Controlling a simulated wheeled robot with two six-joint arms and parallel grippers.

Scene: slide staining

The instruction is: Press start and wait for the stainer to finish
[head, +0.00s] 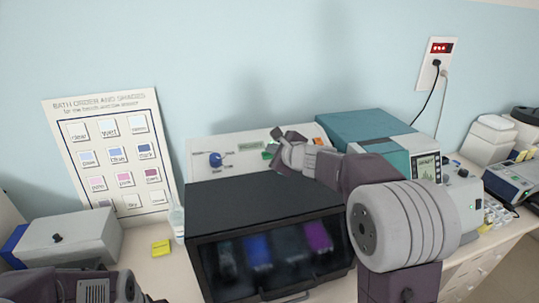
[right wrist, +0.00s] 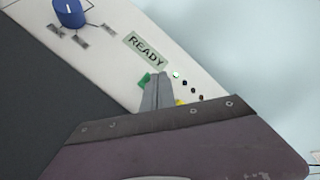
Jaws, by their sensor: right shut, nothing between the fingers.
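The stainer (head: 262,202) is a dark box with a front window showing blue and purple baths and a pale control panel (head: 205,158) along its back. On the panel are a blue knob (head: 215,159) and a green button (head: 268,151). In the right wrist view, the panel display (right wrist: 146,50) reads READY and the green button (right wrist: 144,80) is partly hidden. My right gripper (head: 278,140) is shut and empty at the green button; in the right wrist view its fingertips (right wrist: 157,76) are beside it. I cannot tell whether they touch. My left gripper is not clearly visible.
A bath order chart (head: 112,150) leans against the wall at left. A grey box (head: 65,240) and yellow notes (head: 161,248) are left of the stainer. A teal machine (head: 365,140) stands close behind it at right. A wall outlet (head: 436,63) has cords hanging from it.

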